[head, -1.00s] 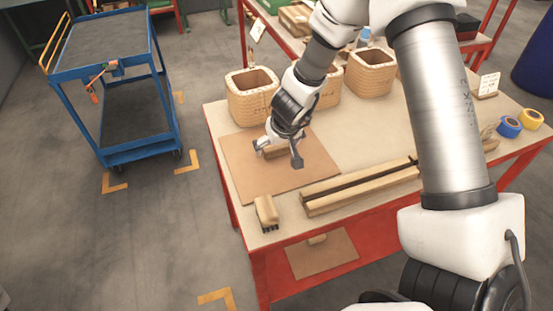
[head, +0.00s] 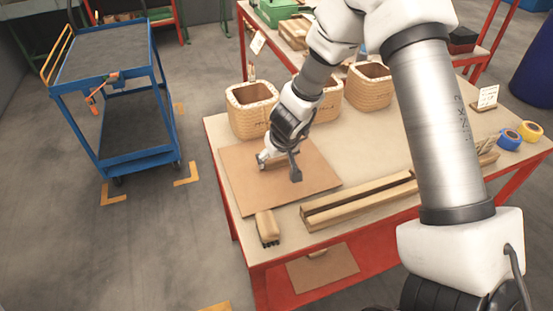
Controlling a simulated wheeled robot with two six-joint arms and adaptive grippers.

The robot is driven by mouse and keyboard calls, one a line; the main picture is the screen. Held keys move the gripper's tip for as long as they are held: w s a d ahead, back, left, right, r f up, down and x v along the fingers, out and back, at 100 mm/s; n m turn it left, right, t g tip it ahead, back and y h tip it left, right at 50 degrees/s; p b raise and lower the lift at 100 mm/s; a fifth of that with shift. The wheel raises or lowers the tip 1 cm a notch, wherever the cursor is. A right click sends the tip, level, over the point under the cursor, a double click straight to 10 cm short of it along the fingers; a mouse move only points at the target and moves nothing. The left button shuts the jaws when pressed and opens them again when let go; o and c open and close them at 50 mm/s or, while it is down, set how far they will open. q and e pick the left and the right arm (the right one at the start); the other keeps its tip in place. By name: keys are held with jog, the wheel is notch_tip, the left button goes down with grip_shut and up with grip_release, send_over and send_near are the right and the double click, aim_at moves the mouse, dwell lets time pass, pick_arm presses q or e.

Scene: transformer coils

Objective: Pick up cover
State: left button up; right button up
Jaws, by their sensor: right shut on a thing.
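The cover is a flat brown board (head: 235,185) with a small wooden block handle (head: 285,163) near its middle. It is at the left end of the worktable. My right gripper (head: 278,171) comes down from above, with its fingers around the handle, and is shut on it. The gripper hides part of the handle. I cannot tell clearly whether the board rests on the table or is slightly above it. My left gripper is not in view.
Coil boxes (head: 251,108) stand behind the cover. A long grooved wooden bar (head: 360,199) and a brush (head: 267,227) lie in front on the worktable (head: 385,130). Tape rolls (head: 509,139) are at right. A blue cart (head: 120,160) stands at left, across open floor.

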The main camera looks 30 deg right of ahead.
notch_tip(320, 180, up, 17)
jog(key=p, duration=1.3)
jog(key=shift+p, duration=0.3)
